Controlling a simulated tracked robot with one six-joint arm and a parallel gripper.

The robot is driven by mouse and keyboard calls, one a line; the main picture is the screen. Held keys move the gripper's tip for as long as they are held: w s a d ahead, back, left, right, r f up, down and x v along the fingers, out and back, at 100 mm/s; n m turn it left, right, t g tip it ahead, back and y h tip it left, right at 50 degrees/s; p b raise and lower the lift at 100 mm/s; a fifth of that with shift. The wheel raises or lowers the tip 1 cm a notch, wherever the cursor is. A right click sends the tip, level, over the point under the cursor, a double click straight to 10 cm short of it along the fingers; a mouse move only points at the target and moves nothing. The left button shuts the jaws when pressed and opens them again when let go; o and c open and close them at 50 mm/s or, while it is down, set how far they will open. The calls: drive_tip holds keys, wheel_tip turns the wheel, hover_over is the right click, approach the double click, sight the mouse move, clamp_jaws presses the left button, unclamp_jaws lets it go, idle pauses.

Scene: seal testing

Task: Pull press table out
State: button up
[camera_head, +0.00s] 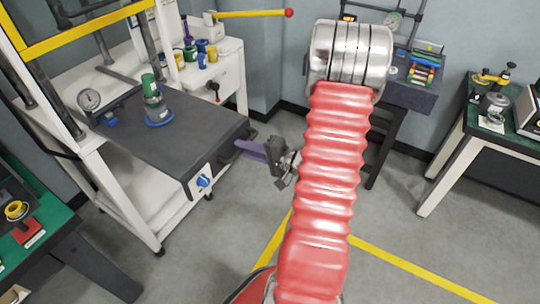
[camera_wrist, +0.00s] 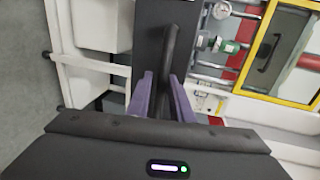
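The press table (camera_head: 200,130) is a dark grey slab on a white wheeled frame at the left of the head view. A dark bar handle (camera_head: 229,155) is on its front edge, near a blue knob. My gripper (camera_head: 240,147) has purple fingers that reach the handle from the right. In the wrist view the handle (camera_wrist: 172,45) runs between the two fingers of my gripper (camera_wrist: 160,76). Little gap shows beside the bar, and I cannot tell whether the fingers press on it.
A yellow frame (camera_head: 85,33) stands over the table's back. A green-topped bench (camera_head: 60,228) is at the lower left. A white bench (camera_head: 229,62) with small items stands behind. A dark-topped stand (camera_head: 400,92) is at the back right. Grey floor is clear in front of the table.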

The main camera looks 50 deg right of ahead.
drive_tip(key=v, duration=1.3)
idle(0.6)
